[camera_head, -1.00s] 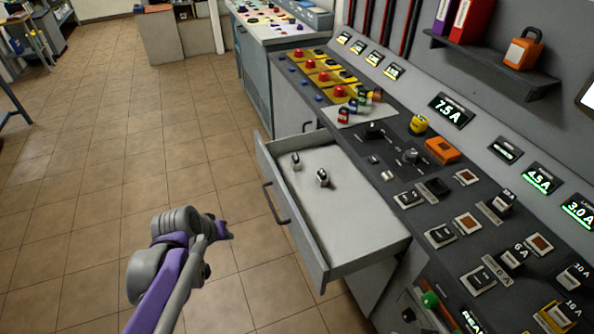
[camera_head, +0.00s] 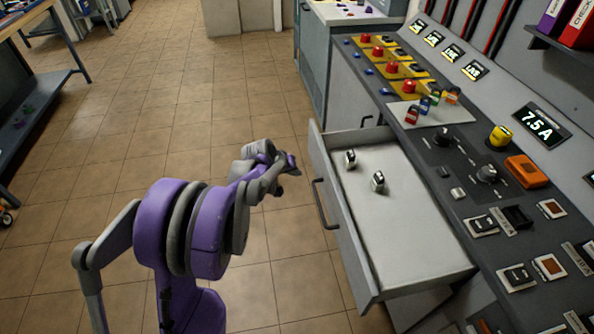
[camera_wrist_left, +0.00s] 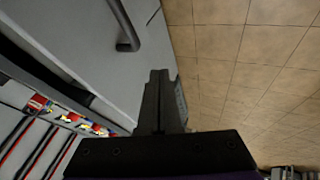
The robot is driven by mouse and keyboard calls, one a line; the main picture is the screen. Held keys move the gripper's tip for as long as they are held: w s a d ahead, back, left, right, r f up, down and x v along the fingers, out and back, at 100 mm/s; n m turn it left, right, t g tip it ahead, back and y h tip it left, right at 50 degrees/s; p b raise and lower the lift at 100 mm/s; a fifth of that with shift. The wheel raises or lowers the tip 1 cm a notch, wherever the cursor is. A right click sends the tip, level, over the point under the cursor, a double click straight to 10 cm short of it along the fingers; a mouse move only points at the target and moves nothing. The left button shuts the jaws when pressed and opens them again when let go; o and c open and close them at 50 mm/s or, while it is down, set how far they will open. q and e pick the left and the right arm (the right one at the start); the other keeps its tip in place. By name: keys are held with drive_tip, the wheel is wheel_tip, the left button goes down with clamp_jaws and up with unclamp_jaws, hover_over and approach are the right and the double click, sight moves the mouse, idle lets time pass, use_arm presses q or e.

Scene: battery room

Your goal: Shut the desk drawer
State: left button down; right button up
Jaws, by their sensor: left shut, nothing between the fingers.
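The desk drawer (camera_head: 420,240) stands pulled out of the control desk, a pale tray with two small switch-like items (camera_head: 378,181) lying in it. Its dark bar handle (camera_head: 324,204) is on the front panel, facing left. My left gripper (camera_head: 292,165) is shut and empty, left of the drawer front near its far end, with a visible gap in the head view. In the left wrist view the shut fingers (camera_wrist_left: 159,85) show beside a grey panel with a dark handle (camera_wrist_left: 128,42). My right gripper is not in view.
The desk top (camera_head: 455,165) carries several knobs, switches and an orange box (camera_head: 523,170). A grey cabinet (camera_head: 325,70) stands beyond the drawer. A dark bench (camera_head: 40,110) is at far left. Tiled floor (camera_head: 120,150) left of the drawer is clear.

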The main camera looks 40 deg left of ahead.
use_arm(q)
drive_tip(key=shift+w+d+f, duration=0.45)
drive_tip(key=shift+w+f, duration=0.3)
drive_tip(key=shift+w, duration=0.35)
drive_tip(key=shift+w+d+f, duration=0.45)
drive_tip(key=shift+w+f, duration=0.3)
drive_tip(key=shift+w, duration=0.35)
drive_tip(key=shift+w+d+f, duration=0.45)
drive_tip(key=shift+w+f, duration=0.3)
drive_tip(key=shift+w, duration=0.35)
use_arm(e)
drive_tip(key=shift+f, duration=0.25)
use_arm(q)
drive_tip(key=shift+w+d, duration=0.1)
